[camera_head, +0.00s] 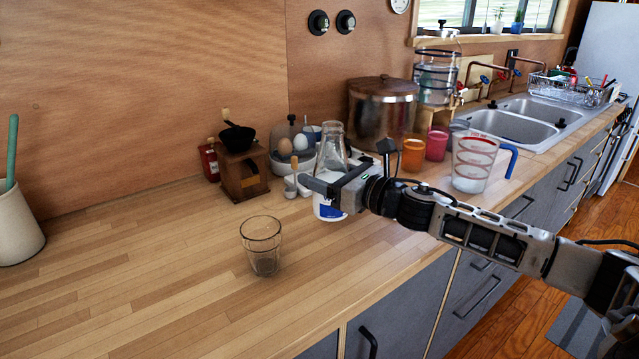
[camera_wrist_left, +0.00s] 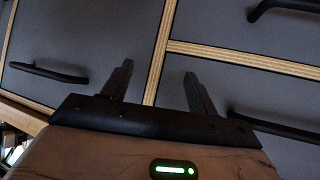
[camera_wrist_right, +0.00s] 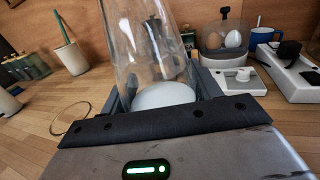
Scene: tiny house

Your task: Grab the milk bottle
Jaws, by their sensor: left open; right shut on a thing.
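The milk bottle (camera_head: 332,146) is clear glass with a narrow neck, white contents and a blue mark low on its side. It stands upright at the counter, and I cannot tell whether its base touches the wood. My right gripper (camera_head: 322,184) is shut on it from the right, around its body. In the right wrist view the bottle (camera_wrist_right: 150,50) fills the space between the fingers, with the white surface inside. My left gripper (camera_wrist_left: 158,85) is open and empty in the left wrist view, facing grey drawer fronts. It is not in the head view.
An empty drinking glass (camera_head: 262,248) stands in front of the bottle to the left. A wooden grinder (camera_head: 243,172), egg holder (camera_head: 290,150), orange cup (camera_head: 413,155) and measuring jug (camera_head: 472,165) stand nearby. The counter's left side (camera_head: 130,270) is mostly clear.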

